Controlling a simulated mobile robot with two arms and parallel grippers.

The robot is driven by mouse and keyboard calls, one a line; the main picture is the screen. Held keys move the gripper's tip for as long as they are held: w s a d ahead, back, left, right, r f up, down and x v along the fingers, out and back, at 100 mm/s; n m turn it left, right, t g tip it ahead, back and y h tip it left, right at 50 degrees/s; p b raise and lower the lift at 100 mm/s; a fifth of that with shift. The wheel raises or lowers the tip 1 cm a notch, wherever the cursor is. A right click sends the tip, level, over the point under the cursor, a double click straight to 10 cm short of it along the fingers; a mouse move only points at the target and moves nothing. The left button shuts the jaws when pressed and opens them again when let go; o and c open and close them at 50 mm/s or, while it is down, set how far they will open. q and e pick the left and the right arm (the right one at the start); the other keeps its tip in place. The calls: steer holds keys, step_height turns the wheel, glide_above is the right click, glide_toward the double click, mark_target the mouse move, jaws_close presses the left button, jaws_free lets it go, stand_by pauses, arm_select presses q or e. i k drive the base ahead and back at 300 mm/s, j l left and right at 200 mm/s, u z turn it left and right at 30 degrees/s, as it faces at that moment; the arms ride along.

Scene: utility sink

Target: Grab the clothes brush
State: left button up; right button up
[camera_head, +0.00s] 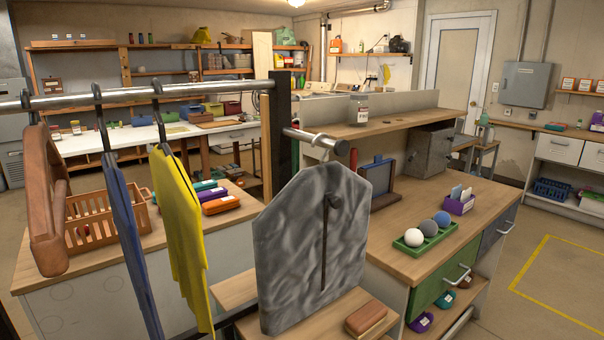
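A brown wooden block-shaped brush (366,318), which looks like the clothes brush, lies on a small light-wood shelf (300,328) at the bottom centre. It sits just right of the lower edge of a grey garment (300,245) hanging from a metal rod. Nothing touches the brush from above. Its bristles cannot be made out clearly. Neither of my grippers shows in the head view.
Blue and yellow (180,230) garments and a brown bag hang from the rail (130,97) at left. A counter (460,220) on the right holds a green tray (424,237) with three balls. A slatted basket (105,215) stands at left. Floor at far right is clear.

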mark_target(367, 318)
steer(key=l+z, duration=0.35)
steer(key=k+l+z, duration=0.1)
steer(key=l+z, duration=0.3)
steer(key=j, duration=0.15)
